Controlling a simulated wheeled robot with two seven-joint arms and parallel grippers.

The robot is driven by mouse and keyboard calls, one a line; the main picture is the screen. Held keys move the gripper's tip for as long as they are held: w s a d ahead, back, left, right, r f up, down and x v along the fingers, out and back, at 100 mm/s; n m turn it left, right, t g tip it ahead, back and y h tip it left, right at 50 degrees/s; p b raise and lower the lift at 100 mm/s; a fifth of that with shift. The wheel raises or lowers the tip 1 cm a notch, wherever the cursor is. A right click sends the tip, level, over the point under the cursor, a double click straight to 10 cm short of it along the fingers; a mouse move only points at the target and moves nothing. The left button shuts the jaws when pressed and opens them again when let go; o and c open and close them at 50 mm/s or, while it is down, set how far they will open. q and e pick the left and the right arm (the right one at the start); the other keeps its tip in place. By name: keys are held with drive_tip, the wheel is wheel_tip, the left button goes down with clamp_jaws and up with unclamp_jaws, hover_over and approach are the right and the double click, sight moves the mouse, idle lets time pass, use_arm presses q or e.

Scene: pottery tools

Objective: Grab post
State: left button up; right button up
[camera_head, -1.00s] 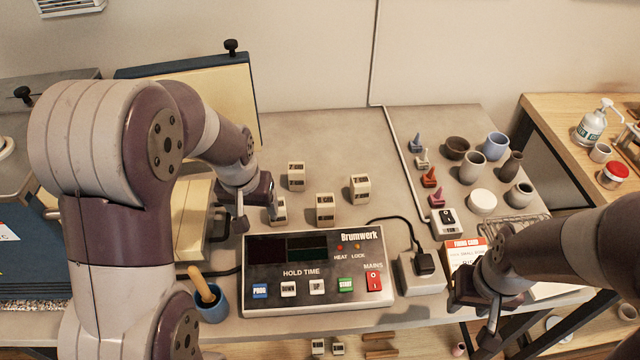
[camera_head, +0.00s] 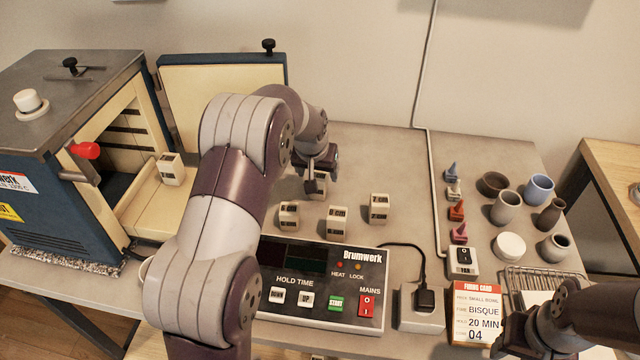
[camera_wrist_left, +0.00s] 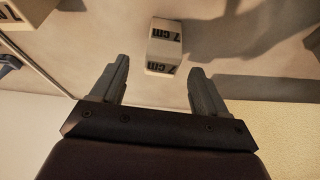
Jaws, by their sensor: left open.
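Several cream posts with dark size labels stand on the grey table: a front-left post (camera_head: 289,214), a front-middle post (camera_head: 337,222) and a right post (camera_head: 379,208). My left gripper (camera_head: 312,187) is open at the back post (camera_head: 319,184), which it partly hides in the head view. In the left wrist view, a post marked 7 cm (camera_wrist_left: 165,46) stands beyond the gap between the open fingers (camera_wrist_left: 160,85), not between them. Another post (camera_wrist_left: 22,12) is cut off at the upper left. My right gripper (camera_head: 510,345) is low at right, its jaws unclear.
A kiln (camera_head: 60,190) stands open at left, with another post (camera_head: 171,168) by its opening. A controller (camera_head: 330,300) lies in front of the posts. Small pots (camera_head: 506,207), coloured cones (camera_head: 456,210) and a firing card (camera_head: 477,315) are at right.

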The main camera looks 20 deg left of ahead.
sight(318, 176)
use_arm(q)
drive_tip(key=x, duration=0.4)
drive_tip(key=shift+a+f+p, duration=0.1)
drive_tip(key=shift+a+p, duration=0.1)
drive_tip(key=shift+p, duration=0.1)
drive_tip(key=shift+w+f, duration=0.1)
drive_tip(key=shift+f, duration=0.05)
drive_tip(key=shift+d, duration=0.1)
drive_tip(key=shift+c, duration=0.6)
drive_tip(key=c, duration=1.1)
drive_tip(key=shift+o, duration=0.2)
